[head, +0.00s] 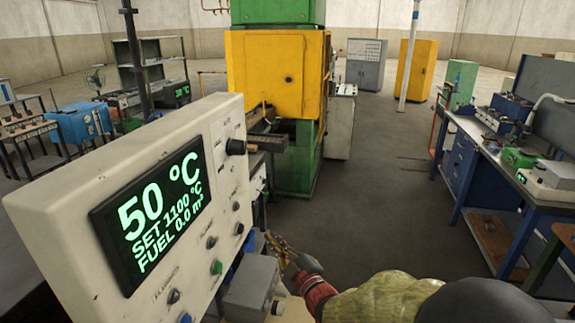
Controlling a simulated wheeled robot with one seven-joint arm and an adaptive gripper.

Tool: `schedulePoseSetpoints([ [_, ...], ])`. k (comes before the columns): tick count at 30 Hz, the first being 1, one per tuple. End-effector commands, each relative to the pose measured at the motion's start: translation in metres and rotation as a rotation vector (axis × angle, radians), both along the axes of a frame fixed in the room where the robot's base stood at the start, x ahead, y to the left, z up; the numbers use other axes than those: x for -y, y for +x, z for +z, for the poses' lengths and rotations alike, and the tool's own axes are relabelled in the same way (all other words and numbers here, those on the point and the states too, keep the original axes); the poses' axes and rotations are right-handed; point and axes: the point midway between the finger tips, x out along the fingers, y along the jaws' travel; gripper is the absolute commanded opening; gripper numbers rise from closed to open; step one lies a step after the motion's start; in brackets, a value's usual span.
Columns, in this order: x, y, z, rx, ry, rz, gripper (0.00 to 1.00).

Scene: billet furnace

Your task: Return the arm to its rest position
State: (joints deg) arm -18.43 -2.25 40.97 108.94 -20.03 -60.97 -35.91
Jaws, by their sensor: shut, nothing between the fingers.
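My arm reaches in from the bottom right, with its black, yellow-green and red links in view. My gripper (276,244) is at its far end, low in the middle of the picture, just right of the control panel (50,205). It is small and partly lost against the grey box below the panel. It looks shut, with nothing held in it. I cannot tell whether it touches anything there.
The panel's display (150,212) reads 50 °C, SET 1100 °C, FUEL 0.0 m³. A grey box (250,286) is close to my wrist. A blue workbench (458,165) is at right. Open floor (385,190) lies between.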

Motion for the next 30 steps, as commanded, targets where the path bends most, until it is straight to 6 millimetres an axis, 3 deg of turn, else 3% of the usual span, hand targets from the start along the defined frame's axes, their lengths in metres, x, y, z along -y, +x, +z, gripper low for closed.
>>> schedulePoseSetpoints([
  [3,0.009,0.002,-0.040,-0.155,-0.023,-0.039,0.00],
  [7,0.033,-0.009,-0.101,-0.402,-0.063,-0.121,0.00],
  [12,0.073,-0.040,-0.141,-0.682,-0.091,-0.259,0.00],
  [16,0.110,-0.073,-0.148,-0.866,-0.091,-0.382,0.00],
  [20,0.148,-0.113,-0.142,-1.031,-0.072,-0.513,0.00],
  [26,0.203,-0.193,-0.111,-1.258,-0.003,-0.717,0.00],
  [30,0.236,-0.260,-0.078,-1.389,0.078,-0.849,0.00],
])
